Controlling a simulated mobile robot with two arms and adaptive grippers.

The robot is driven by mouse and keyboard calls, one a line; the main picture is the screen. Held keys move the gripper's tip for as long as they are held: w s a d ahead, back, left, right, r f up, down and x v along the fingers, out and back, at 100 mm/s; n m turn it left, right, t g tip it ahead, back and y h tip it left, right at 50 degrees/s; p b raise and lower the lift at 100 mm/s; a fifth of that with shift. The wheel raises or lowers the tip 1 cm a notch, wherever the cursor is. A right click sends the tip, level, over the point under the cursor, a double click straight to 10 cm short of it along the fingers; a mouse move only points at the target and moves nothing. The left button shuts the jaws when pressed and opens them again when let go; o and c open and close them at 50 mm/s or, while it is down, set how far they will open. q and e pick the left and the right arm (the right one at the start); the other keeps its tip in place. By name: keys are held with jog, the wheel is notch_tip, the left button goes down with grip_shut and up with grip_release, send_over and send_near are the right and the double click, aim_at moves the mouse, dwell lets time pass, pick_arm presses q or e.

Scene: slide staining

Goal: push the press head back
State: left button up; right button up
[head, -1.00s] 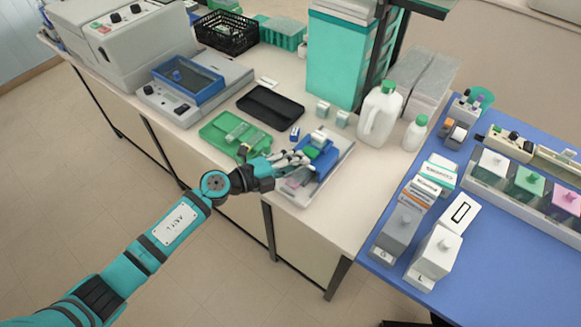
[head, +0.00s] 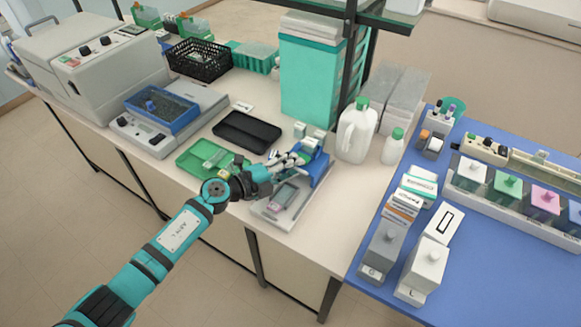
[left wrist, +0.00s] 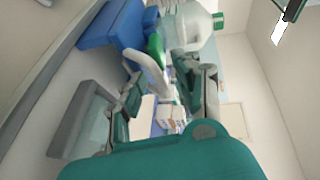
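The press (head: 321,167), with a blue body, white and green parts on top and a grey base (head: 275,212), stands at the bench's front edge. A small framed pink-grey piece (head: 285,195) lies uncovered on the base. My left gripper (head: 291,158) is at the press's upper part, partly hiding it. In the left wrist view, my gripper's fingers (left wrist: 168,88) are spread apart. A white bar with a green end (left wrist: 154,45) shows between and beyond them, near the blue body (left wrist: 112,24). Whether the fingers touch it I cannot tell. My right gripper is not in view.
A green tray (head: 190,160) and a black tray (head: 248,132) lie left of the press. A white jug (head: 355,135) and small bottle (head: 393,148) stand to its right. A blue table (head: 480,270) with staining jars (head: 508,186) is at the right.

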pick_arm(q)
jog(key=v, duration=1.2)
